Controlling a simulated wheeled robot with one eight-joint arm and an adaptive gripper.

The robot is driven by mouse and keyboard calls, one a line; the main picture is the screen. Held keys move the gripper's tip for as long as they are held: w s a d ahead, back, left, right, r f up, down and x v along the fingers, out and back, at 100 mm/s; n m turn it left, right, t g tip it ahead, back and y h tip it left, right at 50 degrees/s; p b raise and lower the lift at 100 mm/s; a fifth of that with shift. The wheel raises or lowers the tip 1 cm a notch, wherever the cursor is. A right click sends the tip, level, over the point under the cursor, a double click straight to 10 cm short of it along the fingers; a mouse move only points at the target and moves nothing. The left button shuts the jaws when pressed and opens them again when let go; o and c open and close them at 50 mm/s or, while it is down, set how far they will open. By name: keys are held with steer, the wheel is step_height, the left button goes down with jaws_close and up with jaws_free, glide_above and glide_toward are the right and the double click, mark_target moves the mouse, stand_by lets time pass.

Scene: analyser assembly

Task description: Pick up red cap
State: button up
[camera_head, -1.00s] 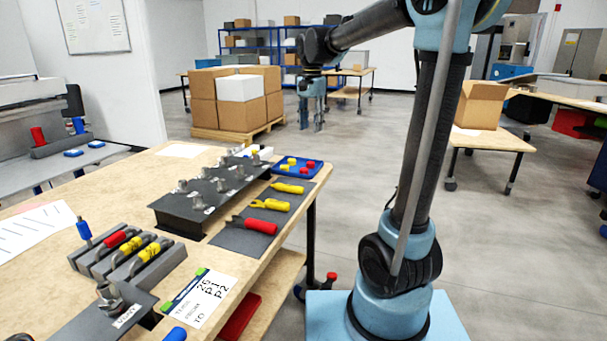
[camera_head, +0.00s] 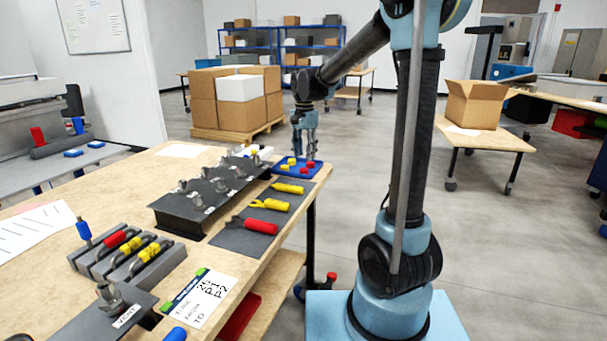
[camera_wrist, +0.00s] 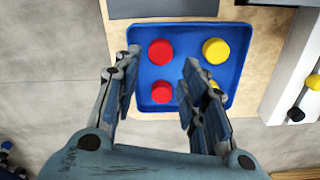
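A blue tray (camera_wrist: 181,33) holds two red caps and two yellow caps. In the wrist view one red cap (camera_wrist: 160,52) is at the upper left and the other red cap (camera_wrist: 162,92) is below it. A yellow cap (camera_wrist: 215,50) is at the upper right; the other yellow cap (camera_wrist: 214,86) is partly hidden by a finger. My gripper (camera_wrist: 156,62) is open and empty, its fingers on either side of the red caps' column in this view. In the head view my gripper (camera_head: 304,155) hangs over the tray (camera_head: 279,171) at the table's far right corner.
The wooden table (camera_head: 200,160) carries a black rack (camera_head: 208,200) with metal fittings near the tray. A dark mat (camera_head: 240,235) with red and yellow tools lies in front. Open floor lies right of the table; cardboard boxes (camera_head: 235,100) stand behind.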

mark_target(304, 169)
steer(key=shift+a+f, duration=0.1)
steer(key=shift+f, duration=2.85)
steer(key=shift+c, duration=0.3)
steer(key=c, duration=0.4)
